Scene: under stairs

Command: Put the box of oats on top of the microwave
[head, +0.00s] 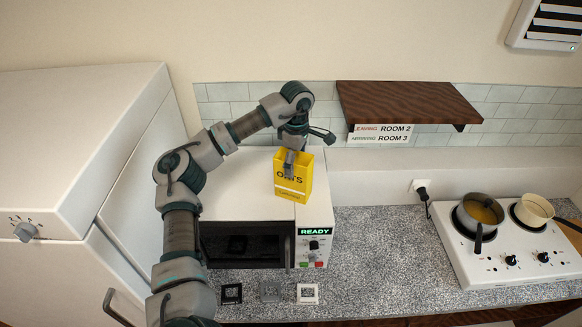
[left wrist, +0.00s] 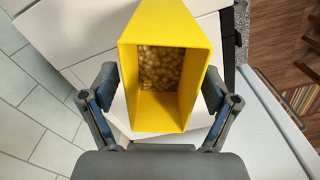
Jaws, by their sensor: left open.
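The yellow box of oats (head: 294,185) stands upright on top of the white microwave (head: 240,180), toward its right side. In the left wrist view the box (left wrist: 165,28) is open at the top, with oats inside. My left gripper (head: 290,160) is at the box's top from above. In the left wrist view its open fingers (left wrist: 160,95) are on either side of the box, with gaps beside its walls. The contact between the box's base and the microwave is partly hard to see. My right gripper is not in view.
A dark wooden shelf (head: 405,102) juts from the wall at the right of my left gripper. A white hob (head: 500,265) with two pots stands at the right. The speckled counter (head: 380,250) between is clear. A white fridge (head: 70,150) stands at the left.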

